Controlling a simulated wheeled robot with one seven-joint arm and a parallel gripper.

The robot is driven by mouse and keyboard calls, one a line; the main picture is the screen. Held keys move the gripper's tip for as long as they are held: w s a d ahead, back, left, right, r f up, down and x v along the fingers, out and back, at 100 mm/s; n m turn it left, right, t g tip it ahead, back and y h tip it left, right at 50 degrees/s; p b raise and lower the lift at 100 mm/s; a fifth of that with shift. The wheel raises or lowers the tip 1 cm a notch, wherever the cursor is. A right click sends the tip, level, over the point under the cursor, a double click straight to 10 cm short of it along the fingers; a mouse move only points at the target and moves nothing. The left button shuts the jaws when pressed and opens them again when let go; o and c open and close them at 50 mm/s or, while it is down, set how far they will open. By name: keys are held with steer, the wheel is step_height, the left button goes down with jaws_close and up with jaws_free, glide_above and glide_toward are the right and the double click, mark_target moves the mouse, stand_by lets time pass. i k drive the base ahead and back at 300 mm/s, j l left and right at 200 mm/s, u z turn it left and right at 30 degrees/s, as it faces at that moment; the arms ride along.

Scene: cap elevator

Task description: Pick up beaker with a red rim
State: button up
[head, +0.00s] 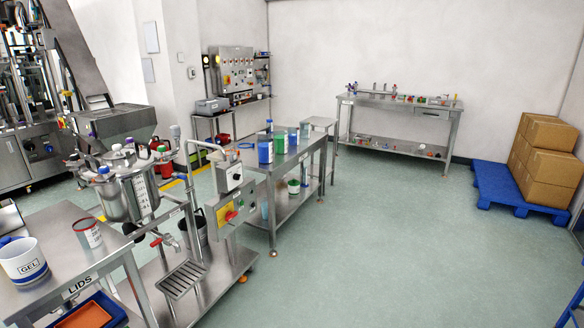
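A small clear beaker with a red rim (88,235) stands upright on the steel table (60,262) at the lower left in the head view. It has dark markings on its side. A larger white container labelled GEL (28,268), with a blue band at its base, stands to its left and nearer on the same table. My gripper does not show in this view.
A steel mixing vessel (140,197) and a control box (237,208) stand right of the beaker. A LIDS label (82,284) marks the table's front edge above an orange tray (85,316). Open green floor (400,250) lies to the right. Boxes on a blue pallet (500,190) stand far right.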

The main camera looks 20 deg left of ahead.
mark_target(86, 229)
steer(key=i+j+u, duration=0.15)
steer(key=i+u, duration=0.6)
steer(key=u, duration=0.15)
steer(key=i+u, duration=0.4)
steer(key=i+l+u, duration=0.25)
steer(key=u, duration=0.2)
steer(key=i+j+u, duration=0.15)
steer(key=i+u, duration=0.65)
steer(key=u, duration=0.2)
steer(key=i+l+u, duration=0.25)
steer(key=i+u, duration=0.2)
